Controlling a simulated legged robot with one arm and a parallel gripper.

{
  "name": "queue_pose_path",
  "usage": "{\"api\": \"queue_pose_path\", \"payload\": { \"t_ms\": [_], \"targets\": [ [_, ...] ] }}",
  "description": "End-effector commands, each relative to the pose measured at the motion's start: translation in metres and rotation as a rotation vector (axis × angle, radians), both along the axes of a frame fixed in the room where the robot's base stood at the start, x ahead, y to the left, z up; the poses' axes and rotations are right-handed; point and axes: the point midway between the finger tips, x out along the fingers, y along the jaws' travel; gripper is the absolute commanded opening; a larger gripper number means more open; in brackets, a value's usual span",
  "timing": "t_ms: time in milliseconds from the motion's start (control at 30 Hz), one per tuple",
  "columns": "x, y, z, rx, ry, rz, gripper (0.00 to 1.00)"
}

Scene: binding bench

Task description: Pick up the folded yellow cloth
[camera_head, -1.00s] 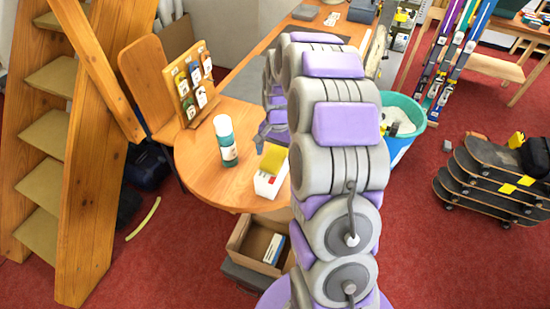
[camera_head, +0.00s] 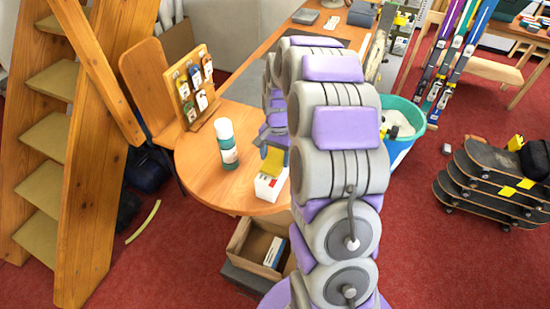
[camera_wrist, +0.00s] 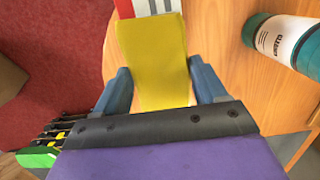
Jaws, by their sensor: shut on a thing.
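The folded yellow cloth (camera_head: 274,161) stands up from the white box (camera_head: 267,187) near the front edge of the round wooden table. In the wrist view the cloth (camera_wrist: 155,60) lies between the two blue-grey fingers of my gripper (camera_wrist: 158,88), and the white box (camera_wrist: 150,7) with a red stripe is beyond it. My gripper is shut on the cloth. In the head view my gripper (camera_head: 267,141) is at the cloth's upper part, and my arm partly hides it. I cannot tell whether the cloth is clear of the box.
A white and teal bottle (camera_head: 227,144) stands on the table (camera_head: 205,170), left of the box. A wooden display board (camera_head: 190,88) stands behind it. A cardboard box (camera_head: 240,240) is below the table edge. A teal bin (camera_head: 408,112) stands to the right.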

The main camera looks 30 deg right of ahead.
Motion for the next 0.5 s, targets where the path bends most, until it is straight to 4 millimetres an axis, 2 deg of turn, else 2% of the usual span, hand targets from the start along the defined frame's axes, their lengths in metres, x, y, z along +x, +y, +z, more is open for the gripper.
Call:
{"api": "queue_pose_path", "payload": {
  "t_ms": [167,500],
  "targets": [
    [0.000,0.000,0.006,0.000,0.000,0.000,0.42],
    [-0.002,0.000,0.037,0.000,-0.003,-0.001,0.42]
  ]
}}
